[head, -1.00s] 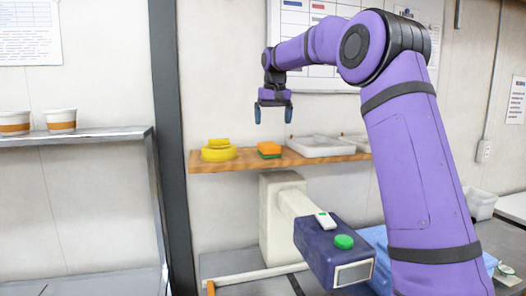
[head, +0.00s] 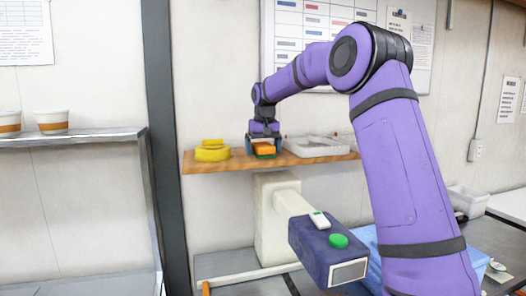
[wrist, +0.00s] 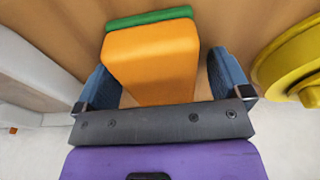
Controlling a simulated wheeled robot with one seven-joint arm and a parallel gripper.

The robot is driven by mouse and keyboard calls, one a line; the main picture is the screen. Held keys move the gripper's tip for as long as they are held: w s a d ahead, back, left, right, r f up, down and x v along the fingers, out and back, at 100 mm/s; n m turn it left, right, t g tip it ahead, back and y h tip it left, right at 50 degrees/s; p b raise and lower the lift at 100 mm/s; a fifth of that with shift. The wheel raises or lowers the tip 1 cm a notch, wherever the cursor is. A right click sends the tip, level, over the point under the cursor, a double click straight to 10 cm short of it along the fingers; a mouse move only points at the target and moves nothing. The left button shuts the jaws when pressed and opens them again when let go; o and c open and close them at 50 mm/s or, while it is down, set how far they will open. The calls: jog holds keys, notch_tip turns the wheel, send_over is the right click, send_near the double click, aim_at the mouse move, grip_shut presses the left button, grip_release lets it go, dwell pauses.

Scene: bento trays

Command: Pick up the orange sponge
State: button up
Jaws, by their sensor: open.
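The orange sponge (head: 264,149) lies on the wooden shelf (head: 330,159), with a green layer at its base. In the wrist view the orange sponge (wrist: 152,62) shows large between the two blue fingers, its green edge at the top. My gripper (head: 264,152) is open, lowered around the sponge with a finger on either side.
A yellow round object (head: 212,153) with a yellow block on top stands left of the sponge; it also shows in the wrist view (wrist: 290,62). A white tray (head: 317,147) is close on the right. A wall stands behind the shelf.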

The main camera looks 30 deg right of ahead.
aim_at(263, 144)
jog(key=c, duration=1)
jog(key=shift+r, duration=0.1)
jog(key=shift+r, duration=1.6)
jog(key=s+a+r, duration=0.1)
jog(key=s+a, duration=0.1)
jog(key=s, duration=1.4)
jog(key=shift+r, duration=0.3)
